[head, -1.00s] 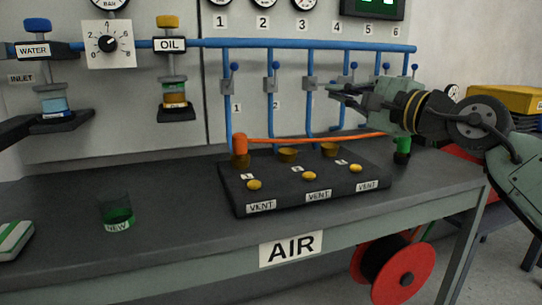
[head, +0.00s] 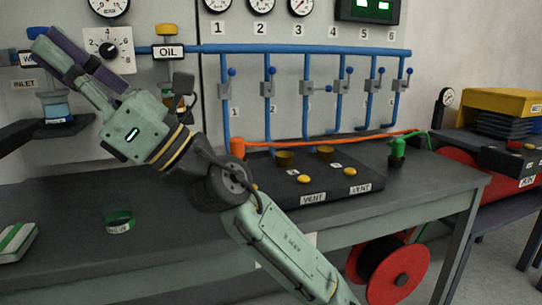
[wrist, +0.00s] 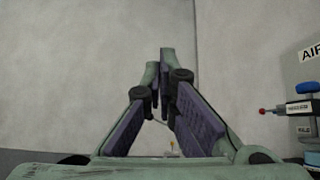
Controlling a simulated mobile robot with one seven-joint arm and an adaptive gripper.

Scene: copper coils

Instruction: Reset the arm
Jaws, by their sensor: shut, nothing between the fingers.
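My gripper (head: 68,65) is raised at the upper left in the head view, in front of the dial panel and the water and oil fittings. My arm reaches up to it from the lower right, across the bench. In the wrist view my gripper (wrist: 163,75) points at a bare grey wall. Its fingers meet at the tips and hold nothing.
The vent block (head: 325,185) sits on the bench (head: 400,200) with an orange hose along its back. A green cup (head: 120,220) stands front left. Blue pipes with levers (head: 300,50) line the wall. A red hose reel (head: 400,275) hangs below.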

